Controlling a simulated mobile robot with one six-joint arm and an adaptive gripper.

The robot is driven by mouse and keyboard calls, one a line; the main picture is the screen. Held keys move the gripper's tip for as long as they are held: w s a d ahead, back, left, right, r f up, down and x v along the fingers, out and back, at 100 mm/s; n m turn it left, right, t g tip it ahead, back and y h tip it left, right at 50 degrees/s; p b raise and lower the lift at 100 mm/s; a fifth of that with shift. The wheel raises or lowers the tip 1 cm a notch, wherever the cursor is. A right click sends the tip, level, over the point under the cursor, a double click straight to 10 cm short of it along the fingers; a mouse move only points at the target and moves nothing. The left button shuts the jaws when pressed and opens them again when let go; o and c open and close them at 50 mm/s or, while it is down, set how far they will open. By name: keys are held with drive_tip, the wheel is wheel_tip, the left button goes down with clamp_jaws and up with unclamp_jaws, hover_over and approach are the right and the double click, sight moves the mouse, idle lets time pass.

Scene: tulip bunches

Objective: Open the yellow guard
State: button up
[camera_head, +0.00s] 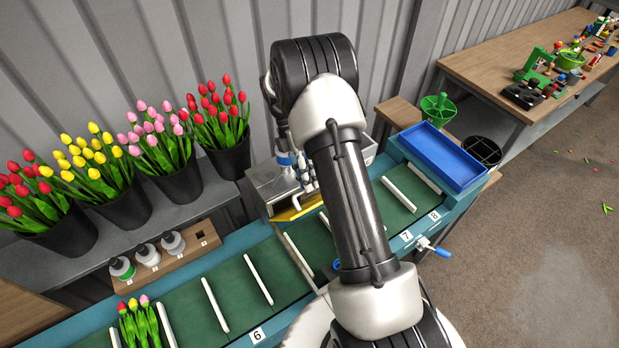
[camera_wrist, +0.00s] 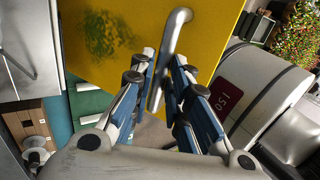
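The yellow guard (camera_head: 298,212) shows in the head view as a small strip at the front of a grey metal machine (camera_head: 268,183), partly hidden behind my arm. In the wrist view the yellow guard (camera_wrist: 105,40) fills the upper middle as a flat panel with a worn green patch. Its grey bar handle (camera_wrist: 178,28) runs down between the fingers of my gripper (camera_wrist: 163,66). The blue fingers stand on either side of the handle, apart from each other, with a narrow gap visible at the left finger. My gripper also shows in the head view (camera_head: 298,170), above the guard.
A green conveyor with white dividers (camera_head: 232,297) runs below, with a tulip bunch (camera_head: 140,322) at its left end. A blue tray (camera_head: 440,155) sits at its right end. Buckets of tulips (camera_head: 182,185) stand at left. A bottle rack (camera_head: 165,262) is in front of them.

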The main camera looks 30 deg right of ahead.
drive_tip(key=o, duration=0.4)
drive_tip(key=shift+w+f, duration=0.3)
drive_tip(key=shift+w, duration=0.1)
drive_tip(key=shift+s+r, duration=0.1)
drive_tip(key=shift+r, duration=0.1)
drive_tip(key=v, duration=1.1)
drive_tip(key=shift+w+r, duration=0.25)
drive_tip(key=shift+r, duration=0.1)
